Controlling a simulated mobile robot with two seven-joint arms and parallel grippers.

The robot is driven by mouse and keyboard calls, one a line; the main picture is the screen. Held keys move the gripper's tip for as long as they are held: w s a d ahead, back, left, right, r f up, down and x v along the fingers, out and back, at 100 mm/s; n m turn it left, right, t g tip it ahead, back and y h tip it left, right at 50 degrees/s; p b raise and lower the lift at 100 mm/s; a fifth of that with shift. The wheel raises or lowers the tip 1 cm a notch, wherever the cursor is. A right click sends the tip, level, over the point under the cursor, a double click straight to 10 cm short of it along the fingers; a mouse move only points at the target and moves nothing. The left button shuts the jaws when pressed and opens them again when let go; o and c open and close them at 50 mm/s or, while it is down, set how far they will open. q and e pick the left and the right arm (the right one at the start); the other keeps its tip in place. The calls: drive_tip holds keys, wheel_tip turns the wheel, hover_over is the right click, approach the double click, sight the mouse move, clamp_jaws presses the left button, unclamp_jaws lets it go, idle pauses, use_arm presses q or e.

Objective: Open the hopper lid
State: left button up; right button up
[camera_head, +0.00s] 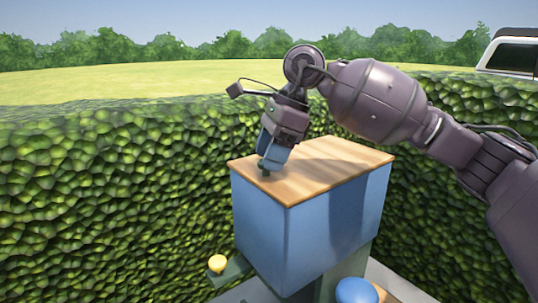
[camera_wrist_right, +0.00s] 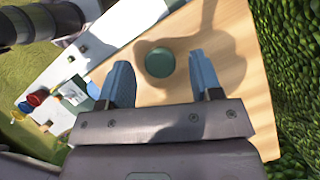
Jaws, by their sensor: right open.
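The hopper (camera_head: 280,225) is a blue box with a flat wooden lid (camera_head: 325,165) lying shut on top. A small dark green knob (camera_head: 264,171) stands on the lid near its left end. My right gripper (camera_head: 268,160) points down over the knob. In the right wrist view the round green knob (camera_wrist_right: 159,62) sits between the two blue fingers (camera_wrist_right: 160,80), with a gap on both sides, and the wooden lid (camera_wrist_right: 225,50) spreads behind it. The right gripper is open. My left gripper is in neither view.
A green hedge (camera_head: 110,190) stands close behind and beside the hopper. A yellow ball-shaped knob (camera_head: 217,263) sits on a green arm low at the left, and a blue rounded thing (camera_head: 356,291) is at the bottom. The wrist view shows small coloured things (camera_wrist_right: 34,100) on a pale surface.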

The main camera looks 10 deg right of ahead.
drive_tip(key=shift+a+f, duration=0.1)
drive_tip(key=shift+f, duration=0.3)
